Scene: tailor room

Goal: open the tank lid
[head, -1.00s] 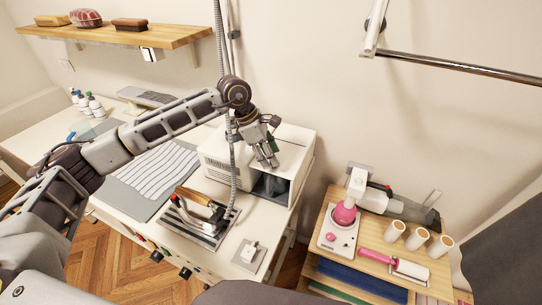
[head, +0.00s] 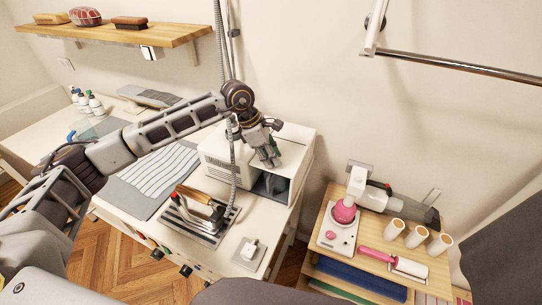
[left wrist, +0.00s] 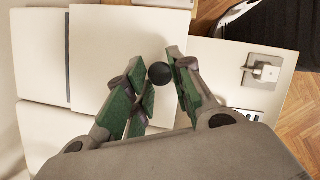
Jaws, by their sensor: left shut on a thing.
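The tank is a white boxy unit (head: 222,158) at the right end of the table, against the wall. My left gripper (head: 267,157) is over its top, pointing down. In the left wrist view, the left gripper's green-padded fingers (left wrist: 159,88) are shut on a round black knob (left wrist: 159,75). White panels of the unit (left wrist: 115,45) show below the knob. A grey recess (head: 272,186) shows at the unit's front right. The gripper partly hides the top, and I cannot tell whether the lid is raised. My right gripper is not in view.
An iron (head: 197,209) rests on a metal stand in front of the unit. A grey hose hangs close to my left forearm. A switch plate (head: 249,253) is at the table's front right. A wooden cart (head: 375,265) with pink tools and white rolls stands to the right.

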